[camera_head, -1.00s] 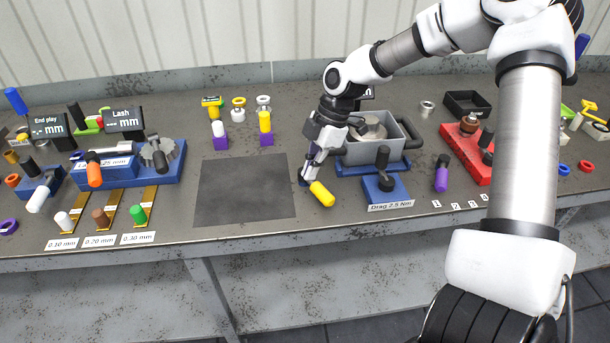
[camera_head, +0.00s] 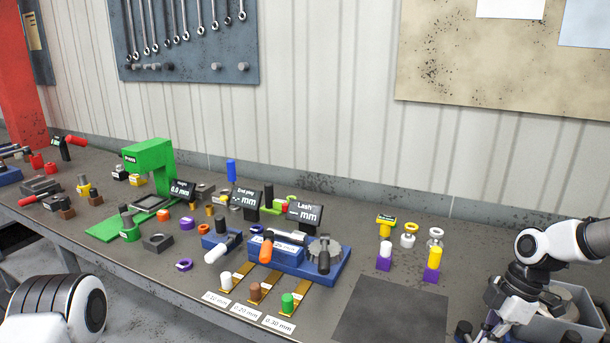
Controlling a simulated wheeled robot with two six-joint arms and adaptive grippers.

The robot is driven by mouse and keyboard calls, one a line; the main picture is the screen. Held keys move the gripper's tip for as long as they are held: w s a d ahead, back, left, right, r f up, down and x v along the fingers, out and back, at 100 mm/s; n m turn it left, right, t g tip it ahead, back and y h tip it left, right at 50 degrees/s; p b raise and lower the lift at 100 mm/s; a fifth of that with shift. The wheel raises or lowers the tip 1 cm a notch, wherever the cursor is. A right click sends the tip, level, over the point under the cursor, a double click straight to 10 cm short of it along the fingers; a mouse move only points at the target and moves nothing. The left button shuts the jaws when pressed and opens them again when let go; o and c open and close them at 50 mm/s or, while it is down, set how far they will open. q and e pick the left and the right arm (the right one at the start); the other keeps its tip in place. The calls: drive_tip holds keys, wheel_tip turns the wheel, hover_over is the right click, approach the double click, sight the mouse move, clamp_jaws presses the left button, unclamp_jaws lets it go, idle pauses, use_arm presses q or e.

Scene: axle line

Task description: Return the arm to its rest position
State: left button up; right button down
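My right arm enters from the right edge. Its gripper (camera_head: 488,331) hangs at the bottom right, beside the dark square mat (camera_head: 392,312). The fingers are small and partly cut off by the lower edge, so I cannot see whether they are open or hold anything. My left arm shows only as a white and black link (camera_head: 60,308) at the lower left. Its gripper is out of the picture.
A grey bin (camera_head: 570,318) stands behind the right gripper. A blue fixture with the Lash display (camera_head: 304,213) stands left of the mat. A green press (camera_head: 150,165) stands farther left. The mat is bare in its visible part.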

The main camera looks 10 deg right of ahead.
drive_tip(key=s+a+f+m+g+h, duration=0.1)
drive_tip(key=s+a+f+m, duration=0.3)
drive_tip(key=s+f, duration=0.5)
drive_tip(key=s+a+f+m+g+h, duration=0.1)
drive_tip(key=s+a+f+m, duration=0.1)
drive_tip(key=s+a+f, duration=0.55)
drive_tip(key=s+a+f+m+g+h, duration=0.1)
drive_tip(key=s+a+f+m+g, duration=0.2)
drive_tip(key=s+f, duration=0.7)
drive_tip(key=w+m+t, duration=0.5)
drive_tip(key=w+m, duration=0.1)
drive_tip(key=m, duration=0.1)
drive_tip(key=shift+a+t+h, duration=0.15)
drive_tip(key=shift+t+h, duration=0.15)
